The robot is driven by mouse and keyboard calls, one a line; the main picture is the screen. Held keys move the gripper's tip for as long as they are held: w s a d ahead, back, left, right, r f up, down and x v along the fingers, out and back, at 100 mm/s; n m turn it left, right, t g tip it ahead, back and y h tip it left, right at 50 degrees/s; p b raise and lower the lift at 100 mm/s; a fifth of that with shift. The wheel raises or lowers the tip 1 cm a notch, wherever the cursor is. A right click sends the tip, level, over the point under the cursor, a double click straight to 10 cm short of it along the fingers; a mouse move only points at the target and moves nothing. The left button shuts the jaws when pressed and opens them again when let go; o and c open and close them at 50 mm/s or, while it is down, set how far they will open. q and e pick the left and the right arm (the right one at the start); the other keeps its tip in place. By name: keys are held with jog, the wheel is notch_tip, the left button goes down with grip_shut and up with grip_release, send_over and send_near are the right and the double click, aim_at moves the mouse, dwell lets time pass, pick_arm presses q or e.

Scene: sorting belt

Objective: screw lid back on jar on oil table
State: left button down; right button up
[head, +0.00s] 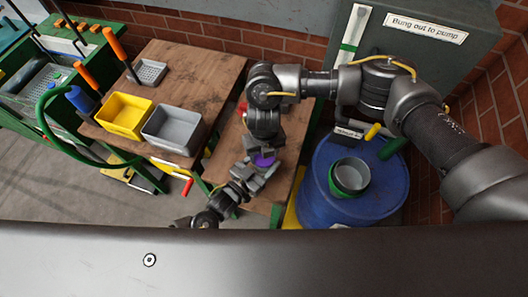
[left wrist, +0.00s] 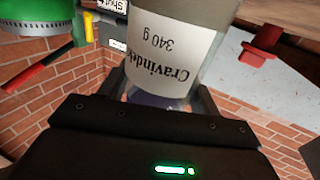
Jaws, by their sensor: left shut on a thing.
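The jar (left wrist: 172,58) fills the upper middle of the left wrist view. It has a pale label reading "Cravindek 340 g", upside down in that view, and a purplish part close to the fingers. My left gripper (left wrist: 158,96) is shut on it. In the head view my left gripper (head: 256,177) is near the wooden table, close below my right gripper (head: 262,148). A small purple patch (head: 264,160) shows between them; I cannot tell whether it is lid or jar. The right fingers are mostly hidden, and I cannot make out a separate lid.
The wooden table (head: 296,145) lies under the grippers. A blue drum (head: 318,205) with a green-and-grey container (head: 351,176) stands to the right. A yellow bin (head: 122,115) and grey bin (head: 173,130) sit on the left table. A grey cabinet (head: 455,62) stands behind the drum.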

jog(key=shift+m, duration=0.8)
jog(key=o, duration=1.2)
jog(key=shift+c, duration=0.2)
notch_tip(320, 180, up, 12)
pick_arm(q)
jog(key=shift+c, duration=1.2)
grip_release()
